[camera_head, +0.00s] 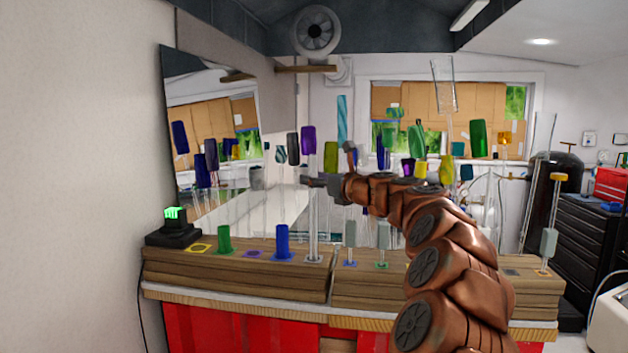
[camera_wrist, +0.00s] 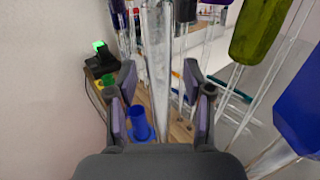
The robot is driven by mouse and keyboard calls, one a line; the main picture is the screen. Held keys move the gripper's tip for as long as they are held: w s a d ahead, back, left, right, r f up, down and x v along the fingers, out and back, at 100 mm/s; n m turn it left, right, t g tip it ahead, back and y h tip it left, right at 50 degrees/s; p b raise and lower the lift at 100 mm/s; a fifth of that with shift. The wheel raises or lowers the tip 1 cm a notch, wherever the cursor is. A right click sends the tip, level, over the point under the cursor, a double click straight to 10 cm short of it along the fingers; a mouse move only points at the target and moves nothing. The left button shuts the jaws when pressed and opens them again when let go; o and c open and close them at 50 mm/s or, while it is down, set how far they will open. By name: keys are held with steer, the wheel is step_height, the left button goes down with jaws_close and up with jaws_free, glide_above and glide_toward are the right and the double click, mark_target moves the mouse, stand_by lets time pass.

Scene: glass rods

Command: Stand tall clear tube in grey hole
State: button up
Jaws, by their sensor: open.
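A clear upright tube (camera_head: 313,220) stands in the left wooden block, at its right end. It rises past my gripper (camera_head: 320,182), which is at about its mid to upper height. In the wrist view the clear tube (camera_wrist: 159,60) stands between the two spread fingers of my gripper (camera_wrist: 162,110), with gaps to both. Another clear glass piece (camera_head: 443,85) with a wide top rises behind my arm; its foot is hidden. A dark grey square spot (camera_head: 511,271) lies on the right block, left of an orange-topped rod; I cannot tell how deep it is.
The left block (camera_head: 235,280) also carries a green holder (camera_head: 224,238), a blue holder (camera_head: 282,241), and yellow and purple rings. Grey-topped pegs (camera_head: 350,235) stand on the right block. Many coloured glass rods crowd behind. A black box (camera_head: 173,232) sits at the left end.

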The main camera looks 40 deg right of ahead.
steer(key=s, duration=1.1)
steer(key=shift+s+a, duration=0.15)
steer(key=shift+a, duration=0.2)
